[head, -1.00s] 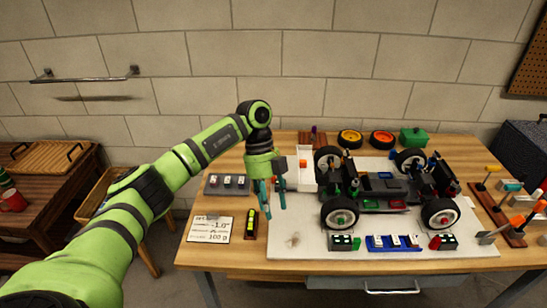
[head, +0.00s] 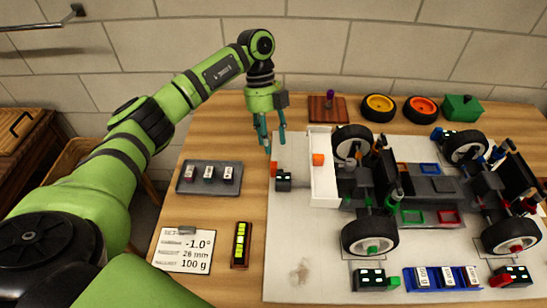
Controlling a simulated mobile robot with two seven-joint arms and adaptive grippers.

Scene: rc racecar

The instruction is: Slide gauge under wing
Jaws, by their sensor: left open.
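My left gripper (head: 274,147) is open, its two teal fingers pointing down. In the picture it is just above and left of a small black block (head: 283,181) with light marks and an orange end, and nothing shows between its fingers. This block may be the gauge. It stands on the pale board, close to the left side of a long white part (head: 323,185) that may be the wing. An orange piece (head: 318,159) shows at the white part. The white part is at the left end of the car chassis (head: 425,185). My right gripper is not in view.
A grey tray of small weights (head: 209,178), a yellow level (head: 241,245) and a number card (head: 184,250) are at left. Similar black blocks (head: 375,279) and a blue tray (head: 442,278) line the board's front. Spare wheels (head: 379,106) and a green box (head: 462,108) are behind.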

